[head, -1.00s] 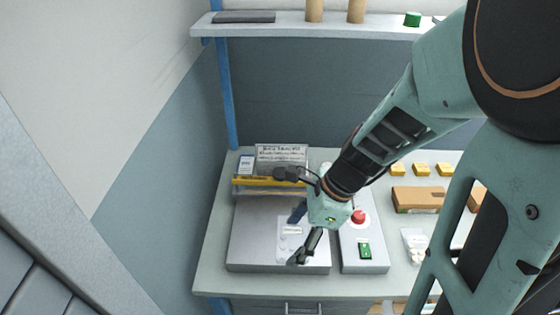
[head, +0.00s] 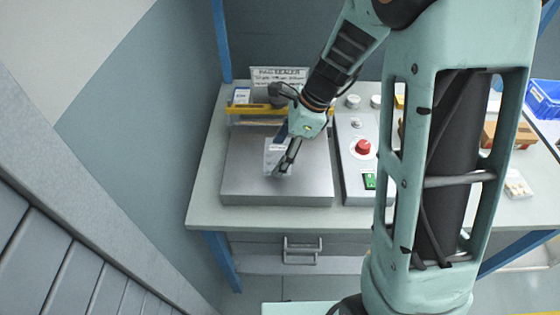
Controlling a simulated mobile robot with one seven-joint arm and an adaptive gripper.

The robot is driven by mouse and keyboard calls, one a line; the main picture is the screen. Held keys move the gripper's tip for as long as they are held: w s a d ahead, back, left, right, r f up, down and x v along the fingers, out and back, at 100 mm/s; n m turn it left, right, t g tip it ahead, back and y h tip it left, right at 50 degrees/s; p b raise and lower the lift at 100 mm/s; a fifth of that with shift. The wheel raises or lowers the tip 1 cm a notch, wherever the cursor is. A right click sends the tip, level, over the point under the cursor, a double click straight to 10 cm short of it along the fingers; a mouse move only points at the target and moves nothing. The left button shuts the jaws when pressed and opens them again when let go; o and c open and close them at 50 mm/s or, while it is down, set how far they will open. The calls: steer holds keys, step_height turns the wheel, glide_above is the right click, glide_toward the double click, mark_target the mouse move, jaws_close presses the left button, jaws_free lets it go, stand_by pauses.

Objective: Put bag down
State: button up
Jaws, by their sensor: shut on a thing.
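A small clear bag with a white label (head: 274,152) is over the grey metal plate (head: 240,175) of the bag sealer at the left of the bench. My gripper (head: 283,158) is shut on the bag's right side, with its fingers pointing down and left. I cannot tell whether the bag touches the plate or hangs just above it. The bag's contents are too small to make out, and its right edge is partly hidden by the fingers.
The sealer's yellow bar (head: 248,110) and sign (head: 280,75) stand behind the plate. A control box with a red button (head: 362,148) and green switch (head: 369,181) is to its right. Another bag (head: 517,186) lies at far right, near a blue bin (head: 544,97).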

steer(key=shift+f+b, duration=0.4)
steer(key=shift+f, duration=0.5)
steer(key=shift+f, duration=0.1)
steer(key=o, duration=1.3)
steer(key=shift+d+r, duration=0.1)
steer(key=shift+r, duration=0.45)
steer(key=p+v, duration=0.1)
steer(key=v, duration=1)
steer(key=shift+d, duration=0.15)
